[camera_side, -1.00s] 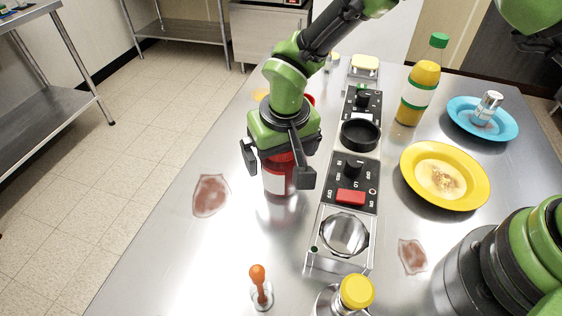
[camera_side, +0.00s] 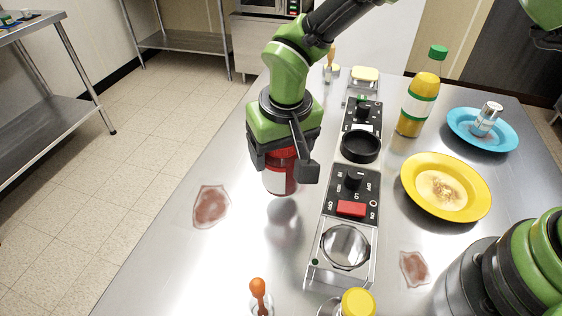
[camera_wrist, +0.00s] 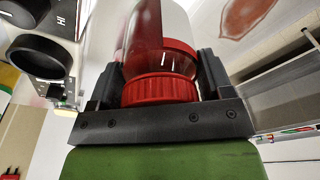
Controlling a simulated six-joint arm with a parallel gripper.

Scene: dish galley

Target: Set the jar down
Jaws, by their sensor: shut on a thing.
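The jar (camera_side: 279,180) has a red lid, dark red contents and a white label. In the side view it is upright, left of the black control strip. A blurred dark reflection shows on the steel below it, apart from its base, so it appears to hang a little above the table (camera_side: 236,262). My gripper (camera_side: 284,164) points down and is shut on the jar near its lid. In the wrist view the jar (camera_wrist: 160,88) sits between the two fingers (camera_wrist: 160,78), lid nearest the camera.
The control strip (camera_side: 352,182) with knobs and a black ring runs just right of the jar. A brown stain (camera_side: 211,206) lies to the left. An orange-handled item (camera_side: 258,288) and a yellow-capped container (camera_side: 357,303) stand in front. A yellow plate (camera_side: 409,185) and bottle (camera_side: 417,105) are right.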

